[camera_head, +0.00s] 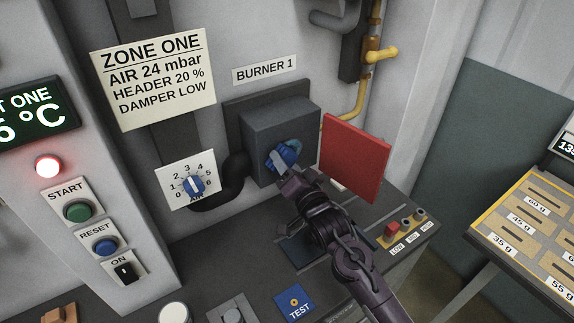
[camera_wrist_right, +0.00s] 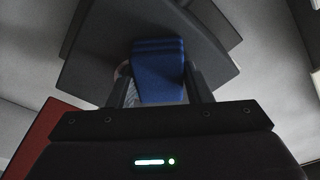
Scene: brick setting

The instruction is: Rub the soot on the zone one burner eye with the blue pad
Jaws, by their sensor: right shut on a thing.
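The zone one burner is a dark grey box (camera_head: 262,128) on the wall below the BURNER 1 label (camera_head: 264,69). My right gripper (camera_head: 284,164) is at the front face of this box. It is shut on the blue pad (camera_head: 290,150), which also shows between the fingers in the right wrist view (camera_wrist_right: 158,72). The pad is at the burner eye; whether it touches the glass I cannot tell. The eye is mostly hidden behind the pad and gripper, and I cannot make out any soot. My left gripper is not in view.
A red flap (camera_head: 355,158) stands open just right of the burner box. A black hose (camera_head: 232,180) and a white dial plate with a blue knob (camera_head: 193,185) are at its left. Small LOW, MID, HIGH controls (camera_head: 404,232) sit on the ledge to the right.

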